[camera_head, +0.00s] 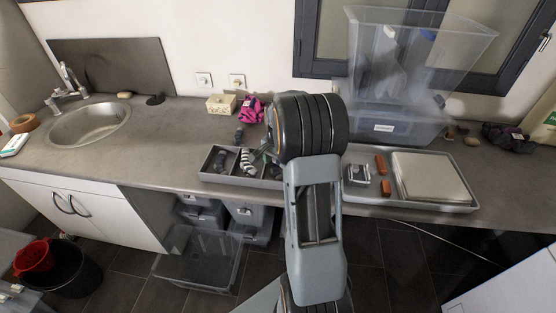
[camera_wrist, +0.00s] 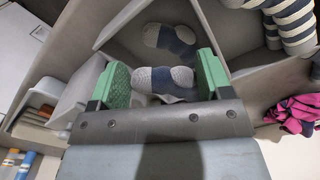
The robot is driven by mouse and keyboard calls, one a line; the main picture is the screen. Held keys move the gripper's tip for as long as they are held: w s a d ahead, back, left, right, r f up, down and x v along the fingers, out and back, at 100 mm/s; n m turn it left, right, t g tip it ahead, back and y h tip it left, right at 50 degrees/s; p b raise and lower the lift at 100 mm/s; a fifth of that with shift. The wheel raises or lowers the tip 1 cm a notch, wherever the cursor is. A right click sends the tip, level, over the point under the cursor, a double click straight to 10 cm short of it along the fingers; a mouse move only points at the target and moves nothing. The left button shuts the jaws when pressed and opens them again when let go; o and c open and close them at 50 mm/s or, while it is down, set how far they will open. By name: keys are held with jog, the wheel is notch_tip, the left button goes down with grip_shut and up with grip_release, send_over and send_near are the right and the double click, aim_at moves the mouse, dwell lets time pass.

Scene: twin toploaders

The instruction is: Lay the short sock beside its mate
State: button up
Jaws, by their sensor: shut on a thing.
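My gripper (camera_wrist: 165,82) has green pads and is shut on a short sock (camera_wrist: 160,78), light grey speckled with a navy band. A matching grey and navy sock (camera_wrist: 170,38) lies just beyond it on the floor of a grey compartment tray (camera_wrist: 250,70). The held sock is low over the tray and apart from its mate in the wrist view; whether it touches the tray floor I cannot tell. In the head view the tray (camera_head: 204,174) is on the counter, and my arm hides most of the gripper and held sock.
Striped socks (camera_wrist: 292,22) are at the top right of the wrist view. A pink and black cloth (camera_head: 252,108) and a small patterned box (camera_head: 221,104) stand behind the tray. A second tray (camera_head: 462,208) is on the right, before a clear bin (camera_head: 400,85).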

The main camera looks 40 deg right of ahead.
jog(key=shift+f, duration=0.5)
jog(key=o, duration=0.9)
jog(key=shift+o, duration=0.2)
jog(key=shift+r, duration=0.1)
notch_tip(320, 180, up, 14)
jog(key=b, duration=0.1)
jog(key=shift+f, duration=0.2)
jog(key=s+a+f+n+t, duration=0.1)
jog(key=s+a+n+t, duration=0.1)
jog(key=s+a+n, duration=0.5)
jog(key=s+a+f+n+t, duration=0.1)
jog(key=s+a+n+t, duration=0.1)
jog(key=s+a+n, duration=0.5)
jog(key=s+a, duration=0.1)
jog(key=a, duration=0.5)
jog(key=shift+s, duration=0.35)
